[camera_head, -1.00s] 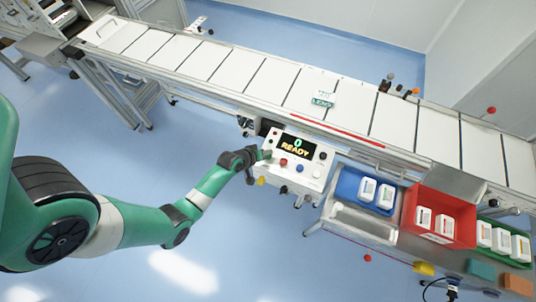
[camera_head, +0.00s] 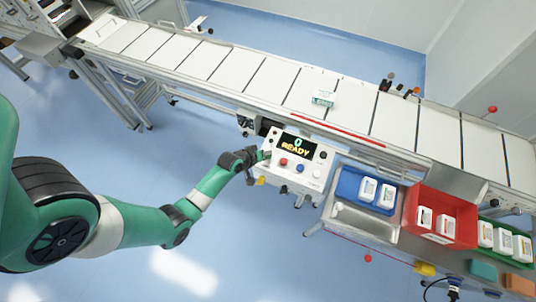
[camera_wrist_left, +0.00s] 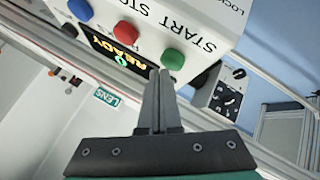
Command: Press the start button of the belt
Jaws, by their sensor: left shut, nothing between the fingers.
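The control box (camera_head: 295,160) stands at the near side of the belt (camera_head: 230,70), its display (camera_head: 295,146) reading "0 READY". In the left wrist view the green button (camera_wrist_left: 172,58) is beside the word START. A red button (camera_wrist_left: 126,32) and a blue button (camera_wrist_left: 80,9) are in line with it. My left gripper (camera_head: 264,154) is at the left end of the box in the head view. In the left wrist view its shut, empty fingers (camera_wrist_left: 160,74) point at the green button's edge. I cannot tell whether they touch it. My right gripper is not in view.
A blue bin (camera_head: 345,183), a red bin (camera_head: 463,222) and a green bin (camera_head: 526,262) with white packs stand right of the box. A LENS sign (camera_head: 322,100) is on the belt. A dark knob (camera_wrist_left: 228,98) is right of the fingers. Floor in front is clear.

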